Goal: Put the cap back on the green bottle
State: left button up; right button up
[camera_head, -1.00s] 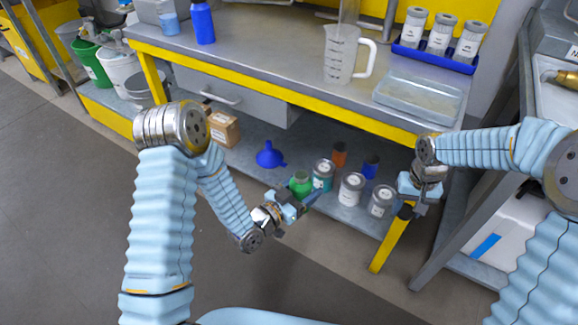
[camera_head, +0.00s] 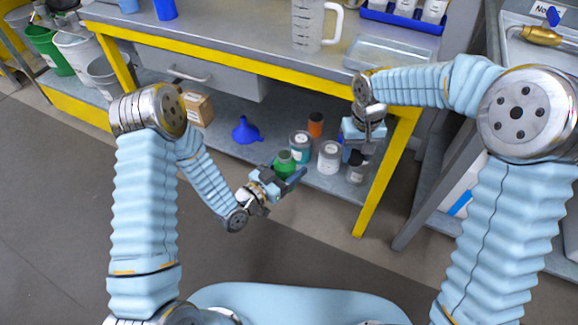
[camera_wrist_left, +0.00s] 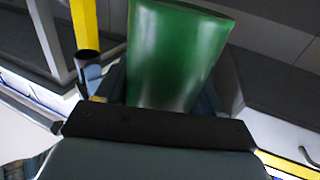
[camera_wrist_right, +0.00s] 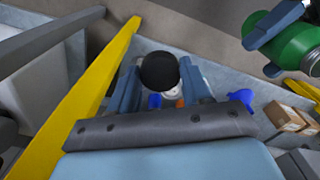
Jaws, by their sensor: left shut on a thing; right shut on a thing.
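The green bottle (camera_head: 284,163) is held in my left gripper (camera_head: 282,180), in front of the low shelf, with its neck up in the head view. It fills the top middle of the left wrist view (camera_wrist_left: 175,55). It also shows in the right wrist view (camera_wrist_right: 290,42) at the upper right, between blue fingers, its pale neck towards the right edge. My right gripper (camera_wrist_right: 162,85) is shut on a round black cap (camera_wrist_right: 159,70). In the head view this gripper (camera_head: 357,152) is to the right of the bottle and apart from it; the cap is not clearly visible there.
Grey cans (camera_head: 329,157), an orange container (camera_head: 316,124) and a blue funnel (camera_head: 246,130) stand on the lower shelf. The bench's yellow leg (camera_head: 385,180) is close right of my right gripper. Cardboard boxes (camera_head: 197,108) are further left. The floor in front is free.

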aim_at(284, 165)
jog(key=s+a+r+n, duration=0.1)
jog(key=a+r, duration=0.3)
jog(key=a, duration=0.5)
jog(key=a+r+n, duration=0.2)
jog(key=a+r, duration=0.2)
jog(key=a, duration=0.5)
jog(key=shift+s+n, duration=0.35)
jog(key=shift+n, duration=0.05)
jog(key=shift+f, duration=1.9)
jog(key=shift+f, duration=0.85)
jog(key=shift+f, duration=0.55)
